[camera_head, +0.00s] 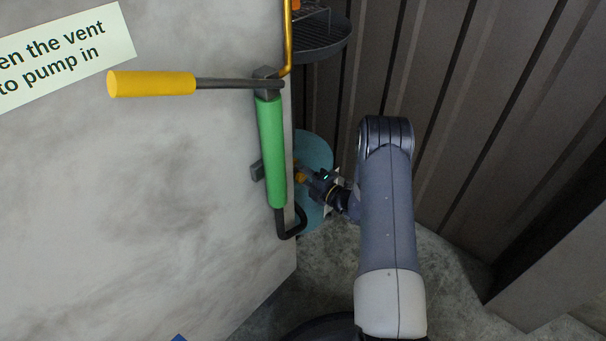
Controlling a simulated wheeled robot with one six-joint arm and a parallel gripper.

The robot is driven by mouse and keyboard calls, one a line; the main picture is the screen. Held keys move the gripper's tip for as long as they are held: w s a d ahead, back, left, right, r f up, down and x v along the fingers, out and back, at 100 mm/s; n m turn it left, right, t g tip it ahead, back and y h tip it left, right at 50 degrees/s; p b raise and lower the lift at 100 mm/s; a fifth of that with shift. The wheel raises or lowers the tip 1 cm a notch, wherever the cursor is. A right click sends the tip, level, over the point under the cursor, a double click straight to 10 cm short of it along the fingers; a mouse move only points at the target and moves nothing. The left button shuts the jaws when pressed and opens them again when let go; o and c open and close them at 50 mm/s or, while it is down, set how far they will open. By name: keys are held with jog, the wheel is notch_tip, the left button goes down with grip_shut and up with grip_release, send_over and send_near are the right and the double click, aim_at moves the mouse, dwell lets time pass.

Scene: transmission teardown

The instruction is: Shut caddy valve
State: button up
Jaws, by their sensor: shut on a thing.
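A small yellow-orange part (300,177) shows at the right edge of the grey wall panel, in front of a round teal body (314,148). It may be the caddy valve, but it is too small and too covered to tell its position. My gripper (306,176) reaches it from the right and is shut on it. The fingers hide most of the part. The teal body is partly hidden behind the panel edge and my gripper.
A green pump cylinder (271,150) with a yellow-handled lever (152,84) is mounted on the grey panel (120,210), just left of my gripper. A yellow pipe (288,40) rises above it. A dark round rack (322,38) stands behind. A corrugated wall (465,90) is at right.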

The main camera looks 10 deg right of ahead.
jog(key=shift+m, duration=0.3)
jog(key=o, duration=1)
jog(key=shift+c, duration=0.2)
jog(key=shift+s+d, duration=0.1)
jog(key=p+v, duration=0.2)
jog(key=v, duration=0.8)
jog(key=shift+s+d, duration=0.15)
jog(key=shift+s, duration=0.1)
jog(key=b+x, duration=0.2)
jog(key=x, duration=0.9)
